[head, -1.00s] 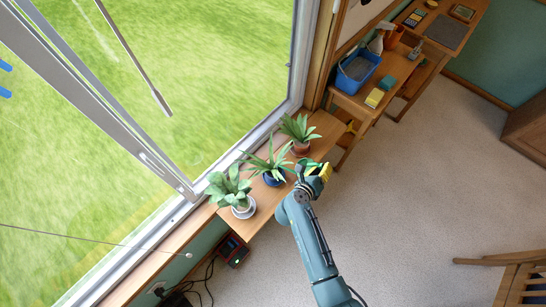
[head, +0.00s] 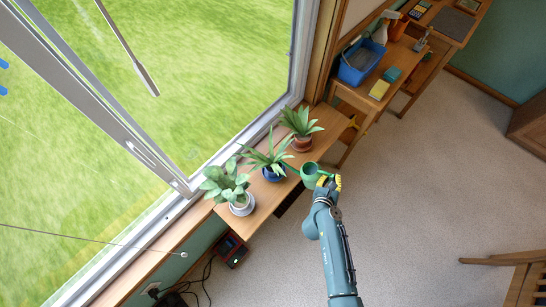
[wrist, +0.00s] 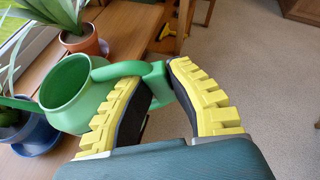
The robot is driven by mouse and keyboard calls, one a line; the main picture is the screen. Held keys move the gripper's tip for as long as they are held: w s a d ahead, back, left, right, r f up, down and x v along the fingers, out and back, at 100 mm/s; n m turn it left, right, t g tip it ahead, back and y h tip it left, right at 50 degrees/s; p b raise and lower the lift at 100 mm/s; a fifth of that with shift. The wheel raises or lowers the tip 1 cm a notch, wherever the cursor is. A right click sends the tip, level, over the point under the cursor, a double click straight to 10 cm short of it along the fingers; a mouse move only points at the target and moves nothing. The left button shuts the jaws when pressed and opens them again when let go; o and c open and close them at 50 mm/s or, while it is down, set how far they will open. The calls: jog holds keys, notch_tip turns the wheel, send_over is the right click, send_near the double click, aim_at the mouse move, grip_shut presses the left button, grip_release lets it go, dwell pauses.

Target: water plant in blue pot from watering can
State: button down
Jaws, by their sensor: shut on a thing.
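The green watering can (head: 310,174) is held by its handle in my gripper (head: 329,182), above the floor just off the right edge of the plant shelf. Its round opening faces the head camera, and its thin spout points left towards the blue pot (head: 273,175). The blue pot holds a spiky plant (head: 266,157) and stands in the middle of the shelf. In the wrist view the yellow-padded fingers (wrist: 160,82) close on the handle beside the can's body (wrist: 72,92). The blue pot (wrist: 38,132) shows at left, partly behind the can; the spout tip is unclear.
A terracotta-potted plant (head: 302,140) and a white-potted leafy plant (head: 240,203) flank the blue pot on the wooden shelf (head: 262,216). The window lies behind them. A side table with a blue bin (head: 360,64) stands at upper right. The carpet on the right is open.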

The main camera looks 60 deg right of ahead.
notch_tip(320, 180, down, 6)
jog(key=m+t+b, duration=0.1)
jog(key=m+b, duration=0.1)
jog(key=b, duration=0.3)
jog(key=shift+w+f+t, duration=0.1)
jog(key=shift+t, duration=0.3)
jog(key=shift+r+p, duration=0.3)
jog(key=shift+r, duration=0.05)
jog(key=s+r+p, duration=0.4)
jog(key=s+p, duration=0.1)
jog(key=p, duration=0.1)
jog(key=shift+d+r+p, duration=0.15)
jog(key=shift+d+p, duration=0.15)
jog(key=shift+d, duration=0.15)
